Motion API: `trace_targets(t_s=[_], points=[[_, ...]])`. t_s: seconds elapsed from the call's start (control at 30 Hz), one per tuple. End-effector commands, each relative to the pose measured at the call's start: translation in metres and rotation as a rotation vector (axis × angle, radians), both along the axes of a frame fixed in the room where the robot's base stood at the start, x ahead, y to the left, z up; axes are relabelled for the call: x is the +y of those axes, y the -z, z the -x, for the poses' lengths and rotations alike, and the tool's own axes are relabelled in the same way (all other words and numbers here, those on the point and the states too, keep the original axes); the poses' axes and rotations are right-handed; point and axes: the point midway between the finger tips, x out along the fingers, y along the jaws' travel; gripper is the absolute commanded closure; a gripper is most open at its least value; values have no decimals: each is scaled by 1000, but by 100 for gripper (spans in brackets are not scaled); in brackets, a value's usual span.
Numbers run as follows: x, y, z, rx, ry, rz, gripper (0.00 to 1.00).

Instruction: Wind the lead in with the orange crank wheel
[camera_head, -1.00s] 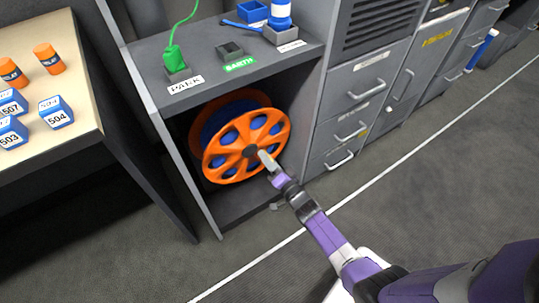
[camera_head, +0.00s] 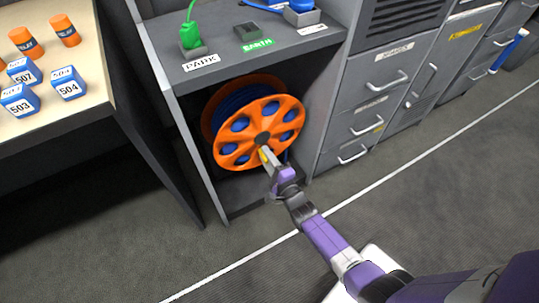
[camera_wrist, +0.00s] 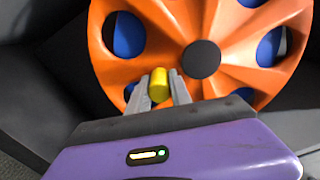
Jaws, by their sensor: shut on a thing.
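The orange crank wheel (camera_head: 234,146) is the front face of a reel standing in the open bay of a grey cabinet. It has a dark hub and round holes, with blue lead showing through and behind it. My gripper (camera_head: 265,154) reaches its lower middle. In the wrist view the wheel (camera_wrist: 245,80) fills the upper part. There my gripper (camera_wrist: 159,88) is shut on a yellow crank handle (camera_wrist: 159,84), left of the hub. The green plug and its cable (camera_head: 190,32) stand upright in the PARK socket on the shelf above. The blue lead (camera_head: 265,7) shows at the top edge.
An empty EARTH socket (camera_head: 253,36) sits on the shelf (camera_head: 215,72). A table (camera_head: 80,92) with orange canisters and blue numbered blocks stands at the left. Grey drawers (camera_head: 365,115) with handles line the right. The floor in front is clear.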

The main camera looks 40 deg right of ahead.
Motion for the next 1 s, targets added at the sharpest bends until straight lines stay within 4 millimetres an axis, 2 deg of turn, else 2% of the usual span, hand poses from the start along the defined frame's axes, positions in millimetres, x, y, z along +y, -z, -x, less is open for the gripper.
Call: trace_targets(t_s=[0.3, 0.73, 0.77, 0.8, 1.0], points=[[7, 2, -1, -17, -2, -79, 100], [7, 2, -1, -19, -2, -86, 100], [7, 2, -1, -19, -2, -85, 71], [7, 2, -1, -19, -2, -85, 66], [6, 0, -1, -22, -2, -85, 66]])
